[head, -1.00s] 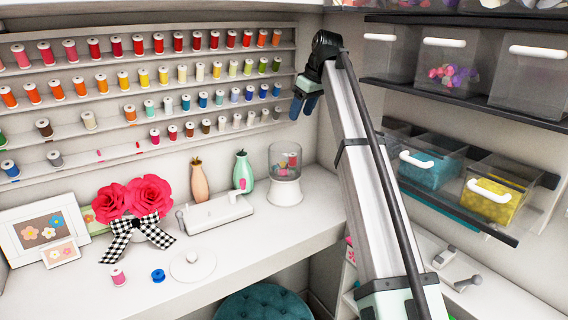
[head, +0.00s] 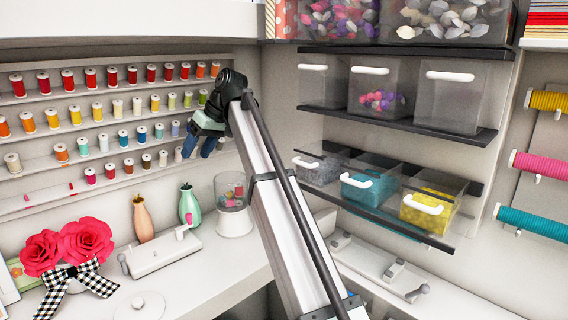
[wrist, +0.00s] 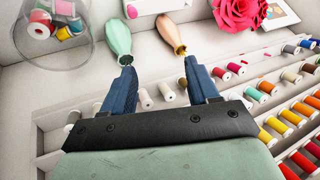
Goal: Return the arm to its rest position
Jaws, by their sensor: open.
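My gripper (head: 201,145) is at the end of my raised arm in the head view, in front of the right end of the thread rack (head: 113,70). Its two blue fingers point down and are apart. In the wrist view my gripper (wrist: 160,80) shows its fingers spread with nothing between them. Beyond the fingertips stand a green vase (wrist: 117,32) and a peach vase (wrist: 170,33), apart from the fingers.
Below on the white counter (head: 215,280) are a glass jar (head: 232,200), the vases and red paper flowers (head: 85,238). To the right, shelves hold clear bins (head: 375,92) and a yellow-filled bin (head: 430,208). Spools of ribbon (head: 540,165) hang at far right.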

